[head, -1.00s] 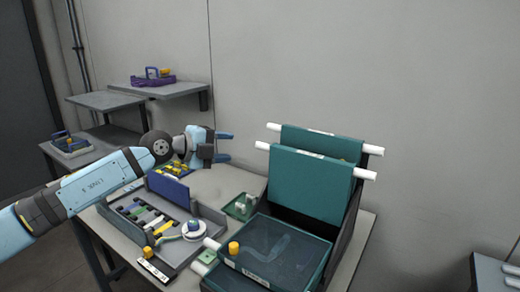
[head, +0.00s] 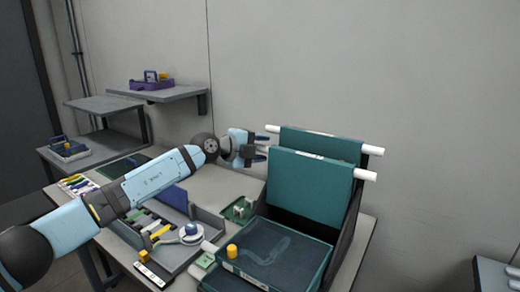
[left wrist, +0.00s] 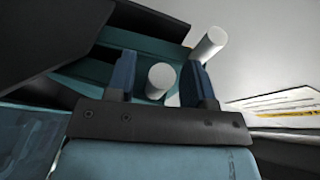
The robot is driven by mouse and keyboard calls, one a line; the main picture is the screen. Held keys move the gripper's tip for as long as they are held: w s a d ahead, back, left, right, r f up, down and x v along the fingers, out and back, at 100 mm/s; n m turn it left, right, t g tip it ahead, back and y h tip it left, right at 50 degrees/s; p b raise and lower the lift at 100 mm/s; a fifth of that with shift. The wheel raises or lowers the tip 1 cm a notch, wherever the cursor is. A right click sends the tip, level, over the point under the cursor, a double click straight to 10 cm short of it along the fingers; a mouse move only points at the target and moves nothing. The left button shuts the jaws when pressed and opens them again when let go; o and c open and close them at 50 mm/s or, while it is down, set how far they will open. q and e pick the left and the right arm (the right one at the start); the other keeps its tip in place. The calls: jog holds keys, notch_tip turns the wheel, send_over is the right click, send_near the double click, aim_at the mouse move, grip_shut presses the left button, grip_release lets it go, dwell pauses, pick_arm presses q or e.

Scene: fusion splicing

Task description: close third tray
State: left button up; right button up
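Two teal trays stand upright in a dark rack; the front one (head: 310,187) has a white handle end (head: 365,175) at its right, and the rear one (head: 325,143) stands behind it. A tray with a see-through top (head: 290,262) lies flat in front. My left gripper (head: 264,154) is at the upper left of the front upright tray and hides its left handle end. In the left wrist view my left gripper (left wrist: 158,82) is open, its blue fingers on either side of a white handle end (left wrist: 160,78), with gaps visible. My right gripper is not in view.
A grey work tray (head: 208,220) with coloured items and a blue lid sits under my left arm. A green board (head: 239,210) lies beside the rack. Shelves (head: 165,91) stand at the back left.

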pick_arm(q)
grip_shut()
jog(key=shift+s+a, duration=0.1)
